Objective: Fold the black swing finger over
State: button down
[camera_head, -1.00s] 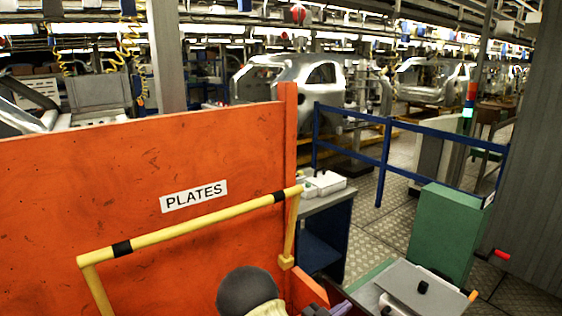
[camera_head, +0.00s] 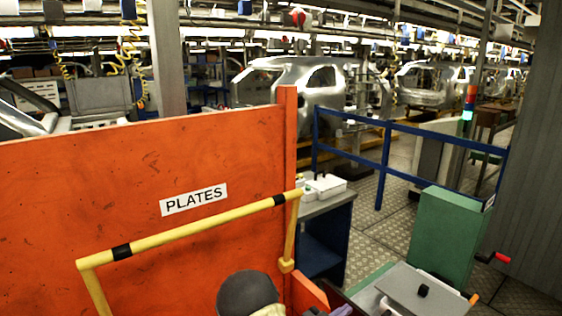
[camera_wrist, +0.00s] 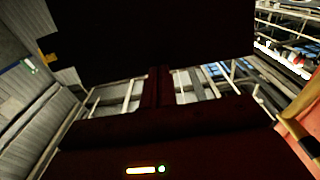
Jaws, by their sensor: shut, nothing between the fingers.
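A grey flat plate (camera_head: 408,288) lies on a green-edged fixture at the bottom right of the head view. A small black piece (camera_head: 423,291) stands on this plate; I cannot tell whether it is the black swing finger. In the wrist view, my gripper (camera_wrist: 160,86) is a dark, narrow upright shape between a dark body below and a broad dark block above. It is shut, with nothing visible held. That view is very dark, and I see no swing finger in it. My dark grey rounded arm part shows at the bottom of the head view.
An orange panel (camera_head: 130,190) marked PLATES stands at left, with a yellow rail (camera_head: 190,229) before it. A blue-sided bench (camera_head: 325,240) stands behind. A blue barrier (camera_head: 385,160) borders the floor aisle.

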jog(key=shift+w+d+r, duration=0.1)
jog(key=shift+d, duration=0.1)
dwell(0.7)
jog(key=shift+w+d+r+g+y, duration=0.25)
jog(key=shift+w+d+r+y, duration=0.15)
jog(key=shift+d, duration=0.25)
jog(key=shift+w+d+r+g+y, duration=0.25)
jog(key=shift+w+d+g+y, duration=0.1)
jog(key=shift+w+d, duration=0.25)
jog(key=shift+w+d+r+g+y, duration=0.2)
jog(key=shift+w+d+r+y, duration=0.15)
jog(key=shift+d, duration=0.3)
jog(key=shift+s+a+f, duration=0.35)
jog(key=shift+s+a, duration=0.15)
jog(key=shift+a, duration=0.3)
jog(key=b, duration=0.4)
send_near(351, 303)
jog(key=v, duration=0.8)
jog(key=shift+s+d+r, duration=0.1)
jog(key=shift+r, duration=0.1)
